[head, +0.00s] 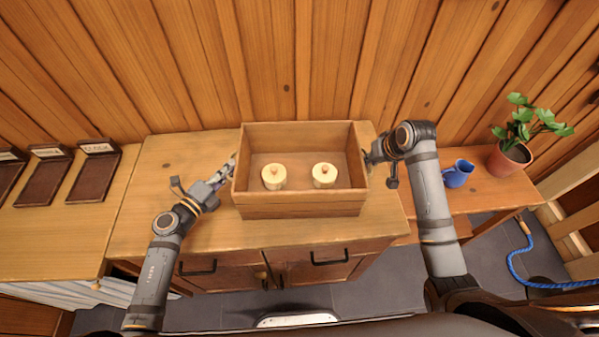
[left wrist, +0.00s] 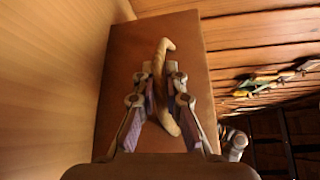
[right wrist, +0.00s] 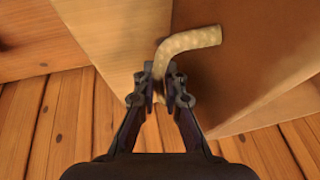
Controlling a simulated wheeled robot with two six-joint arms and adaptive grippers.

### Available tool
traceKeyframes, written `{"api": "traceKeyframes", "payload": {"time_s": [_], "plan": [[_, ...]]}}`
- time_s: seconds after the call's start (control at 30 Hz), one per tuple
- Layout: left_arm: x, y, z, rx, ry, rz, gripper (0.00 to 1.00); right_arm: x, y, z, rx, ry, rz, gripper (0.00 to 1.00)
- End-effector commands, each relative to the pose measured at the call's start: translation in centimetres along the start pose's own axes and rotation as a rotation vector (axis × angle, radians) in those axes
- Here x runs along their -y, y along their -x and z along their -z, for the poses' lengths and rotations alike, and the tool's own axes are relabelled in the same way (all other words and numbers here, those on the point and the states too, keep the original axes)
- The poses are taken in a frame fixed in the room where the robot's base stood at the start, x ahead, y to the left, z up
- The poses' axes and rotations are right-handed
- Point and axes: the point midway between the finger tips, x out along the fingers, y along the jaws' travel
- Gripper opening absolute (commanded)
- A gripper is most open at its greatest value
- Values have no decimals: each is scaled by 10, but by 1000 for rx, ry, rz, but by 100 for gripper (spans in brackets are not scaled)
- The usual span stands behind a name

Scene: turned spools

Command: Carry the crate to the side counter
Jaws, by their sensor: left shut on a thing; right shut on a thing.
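The open wooden crate (head: 300,209) is at the middle cabinet top, level, with two pale turned spools standing upright inside: a left spool (head: 274,177) and a right spool (head: 324,176). I cannot tell whether its base touches the top. My left gripper (head: 231,166) is shut on the pale curved handle (left wrist: 164,52) at the crate's left end. My right gripper (head: 369,158) is shut on the matching handle (right wrist: 192,41) at the right end. A lower wooden counter (head: 480,198) stands to the right; another counter (head: 60,232) stands to the left.
A blue mug (head: 458,174) and a potted plant (head: 510,158) stand on the right counter. Several dark trays (head: 95,170) lie on the left counter. A plank wall (head: 270,60) rises behind.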

Motion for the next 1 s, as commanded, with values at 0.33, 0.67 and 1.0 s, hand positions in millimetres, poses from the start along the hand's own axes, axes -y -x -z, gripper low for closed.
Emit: {"api": "traceKeyframes", "payload": {"time_s": [0.33, 0.67, 1.0], "plan": [[3, 0, 0, -1, 0, 2, 0, 1, 3, 2, -4, 1, 0, 0], [35, 3, -6, -1, -1, 2, 0, 7, 32, 14, -4, 1, 0, 0], [51, 5, -9, -1, -1, 2, 0, 10, 47, 20, -4, 0, -1, 0]]}}
